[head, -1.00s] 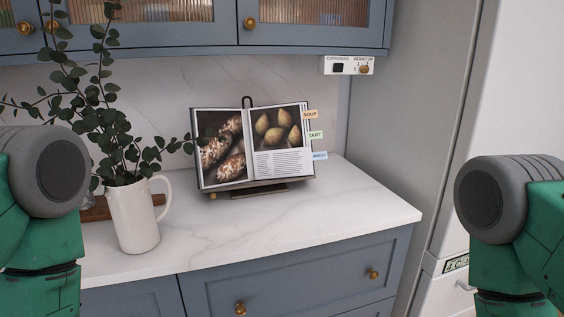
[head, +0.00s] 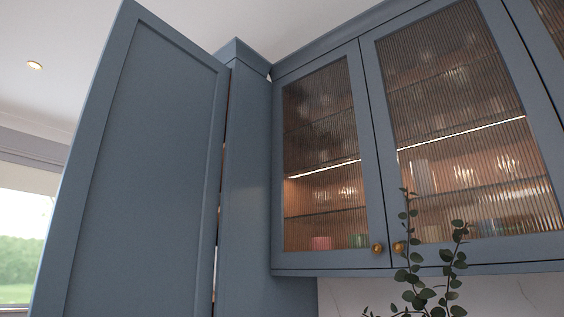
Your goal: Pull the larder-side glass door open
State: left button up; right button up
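The glass door nearest the tall blue larder unit (head: 246,180) is the left one (head: 279,190), a blue frame around ribbed glass, and it looks shut. Its round brass knob (head: 377,249) sits at its lower right corner. The neighbouring glass door (head: 552,110) to the right also looks shut, with its own brass knob (head: 399,247) close beside the first. Lit shelves with blurred glasses and pink and green items show through the ribbed glass. Neither of my grippers is in view.
A tall blue panelled door (head: 140,170) stands swung out at the left, beside the larder unit. Eucalyptus stems (head: 415,275) rise in front of the right glass door, below its knob. A window (head: 22,240) is at far left.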

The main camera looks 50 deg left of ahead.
aim_at(328, 207)
jog(key=u, duration=1.25)
